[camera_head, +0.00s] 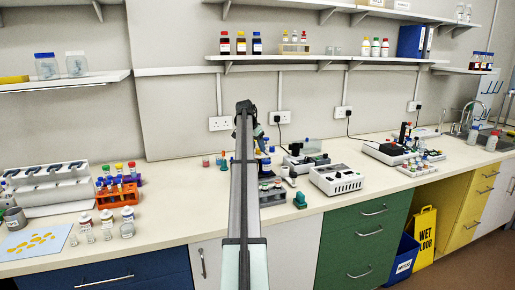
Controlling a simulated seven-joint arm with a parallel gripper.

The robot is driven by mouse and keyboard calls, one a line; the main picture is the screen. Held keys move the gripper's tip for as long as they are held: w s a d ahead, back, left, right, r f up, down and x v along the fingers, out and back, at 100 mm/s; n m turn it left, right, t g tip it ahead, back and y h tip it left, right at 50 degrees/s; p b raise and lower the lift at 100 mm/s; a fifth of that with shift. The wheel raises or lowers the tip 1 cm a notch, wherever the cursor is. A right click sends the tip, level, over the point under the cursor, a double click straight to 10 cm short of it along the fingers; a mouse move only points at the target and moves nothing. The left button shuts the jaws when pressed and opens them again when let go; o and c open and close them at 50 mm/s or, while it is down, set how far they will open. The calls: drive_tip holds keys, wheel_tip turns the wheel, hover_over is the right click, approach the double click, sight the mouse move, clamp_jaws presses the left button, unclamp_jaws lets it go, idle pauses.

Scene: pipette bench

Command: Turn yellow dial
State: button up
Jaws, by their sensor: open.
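I cannot pick out a yellow dial for certain at this size. The middle of the bench (170,215) holds small equipment, including a white box-shaped device (337,179) with dark details on its top and front. My arm rises through the centre of the view and covers part of the bench behind it. My gripper cannot be made out; the arm appears to hide it. No contact between it and any object shows.
An orange tube rack (117,196) and white-capped bottles stand at the left. A sink (474,140) is at the far right. Shelves with bottles (241,44) hang above. Small teal items (300,201) stand near the front edge, right of my arm. Bare benchtop lies left of my arm.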

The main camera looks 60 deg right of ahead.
drive_tip(key=v, duration=1.2)
drive_tip(key=shift+a+r, duration=0.2)
drive_tip(key=shift+r, duration=0.15)
drive_tip(key=shift+w, duration=0.2)
